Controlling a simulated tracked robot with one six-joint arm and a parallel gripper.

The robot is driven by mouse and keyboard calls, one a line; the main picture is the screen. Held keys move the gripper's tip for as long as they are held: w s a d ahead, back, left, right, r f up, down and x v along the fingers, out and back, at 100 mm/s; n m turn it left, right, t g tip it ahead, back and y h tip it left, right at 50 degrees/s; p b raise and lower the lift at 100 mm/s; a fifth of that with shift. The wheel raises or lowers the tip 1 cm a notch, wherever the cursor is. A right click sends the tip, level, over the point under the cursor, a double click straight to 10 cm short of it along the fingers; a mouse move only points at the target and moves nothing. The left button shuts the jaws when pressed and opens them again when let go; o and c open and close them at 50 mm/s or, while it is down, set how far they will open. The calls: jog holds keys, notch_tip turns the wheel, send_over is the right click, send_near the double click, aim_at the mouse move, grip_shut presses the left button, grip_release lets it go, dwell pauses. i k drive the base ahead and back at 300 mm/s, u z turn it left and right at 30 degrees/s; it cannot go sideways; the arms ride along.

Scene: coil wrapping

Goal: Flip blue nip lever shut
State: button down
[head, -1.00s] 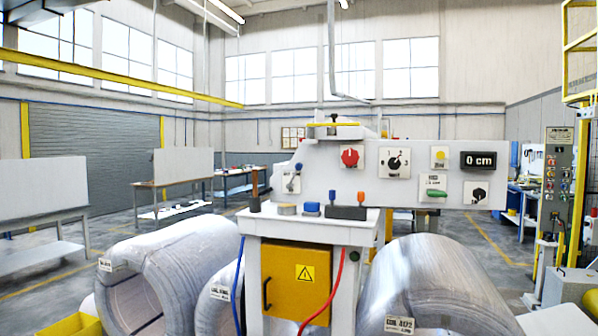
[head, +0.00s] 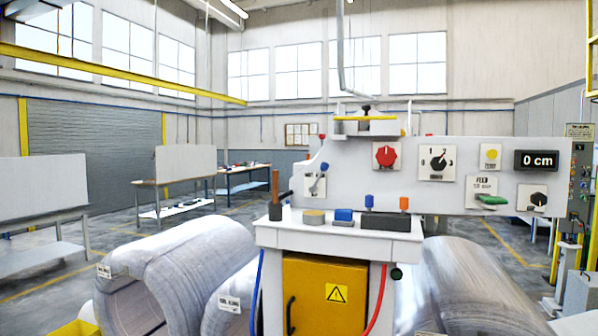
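The machine's grey-white control panel (head: 345,192) stands ahead of me in the head view. A small pale plate (head: 313,190) at its left end carries a short lever with a blue tip (head: 324,166). The lever points up and slightly right; it is too small to tell whether it counts as open or shut. My gripper is not in view.
The machine's white table (head: 340,233) holds a blue block (head: 343,214), a black block (head: 397,221) and a brown-handled tool (head: 275,185) at its left edge. Large wire coils (head: 165,260) lie at both sides. Other panel controls include a red knob (head: 386,154).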

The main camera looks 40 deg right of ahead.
aim_at(324, 167)
jog(key=z, duration=0.05)
jog(key=i, duration=1.05)
jog(key=z, duration=0.5)
